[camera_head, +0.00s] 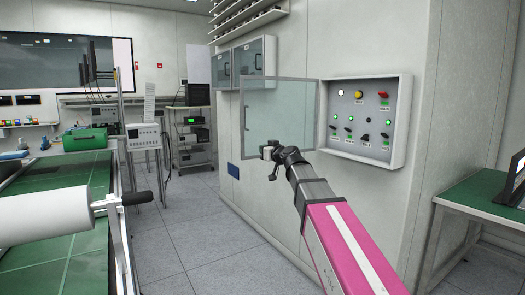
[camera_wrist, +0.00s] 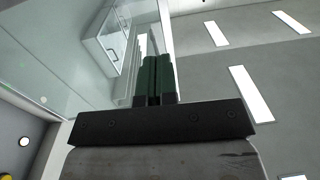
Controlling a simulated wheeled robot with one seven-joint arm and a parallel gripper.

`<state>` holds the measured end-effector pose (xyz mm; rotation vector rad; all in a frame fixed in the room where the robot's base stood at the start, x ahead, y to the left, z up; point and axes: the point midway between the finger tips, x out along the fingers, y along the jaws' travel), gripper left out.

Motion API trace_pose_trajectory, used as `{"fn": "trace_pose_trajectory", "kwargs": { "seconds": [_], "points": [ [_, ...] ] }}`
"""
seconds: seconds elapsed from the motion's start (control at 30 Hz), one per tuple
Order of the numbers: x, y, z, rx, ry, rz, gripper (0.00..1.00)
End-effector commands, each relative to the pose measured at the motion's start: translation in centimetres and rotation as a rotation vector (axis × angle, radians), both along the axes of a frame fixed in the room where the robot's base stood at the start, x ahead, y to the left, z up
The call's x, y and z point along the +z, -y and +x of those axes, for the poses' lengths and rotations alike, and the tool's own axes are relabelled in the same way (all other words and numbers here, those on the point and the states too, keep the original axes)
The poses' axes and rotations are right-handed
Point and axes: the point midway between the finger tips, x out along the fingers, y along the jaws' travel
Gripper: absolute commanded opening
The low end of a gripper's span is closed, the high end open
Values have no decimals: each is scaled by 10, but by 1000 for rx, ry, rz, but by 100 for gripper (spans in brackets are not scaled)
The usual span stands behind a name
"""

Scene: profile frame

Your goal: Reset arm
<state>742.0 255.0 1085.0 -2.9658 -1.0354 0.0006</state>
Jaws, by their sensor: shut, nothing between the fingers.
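My arm (camera_head: 345,235) reaches up from the lower right of the head view, with a pink and white section nearest me. My gripper (camera_head: 266,152) is at its far end, in front of the lower part of an open glass door (camera_head: 278,105). In the wrist view the two dark green fingers (camera_wrist: 155,80) are together, with nothing between them. The glass door's pale edge (camera_wrist: 166,25) shows just beyond the fingertips; I cannot tell whether they touch it.
A control panel (camera_head: 397,150) with lit lamps and switches is set in the wall right of the door. A green-topped table (camera_head: 482,195) stands at the right. A conveyor with a green belt (camera_head: 60,235) and white roller (camera_head: 45,217) is at the left. The floor (camera_head: 195,235) between is clear.

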Motion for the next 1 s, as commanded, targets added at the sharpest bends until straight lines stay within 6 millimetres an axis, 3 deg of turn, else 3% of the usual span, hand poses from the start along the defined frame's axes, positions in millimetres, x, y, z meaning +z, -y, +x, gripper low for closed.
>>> {"fn": "trace_pose_trajectory", "kwargs": {
  "seconds": [0.17, 0.27, 0.47, 0.67, 0.8, 1.0],
  "points": [
    [-8, 2, -1, 1, -14, -6, 0],
    [-35, 8, -4, 6, -66, -31, 0],
    [-141, 38, -21, 7, -296, -121, 0],
    [-252, 79, -54, -32, -576, -217, 0],
    [-323, 113, -88, -89, -781, -280, 0],
    [-412, 166, -148, -213, -1071, -370, 0]
  ]
}}
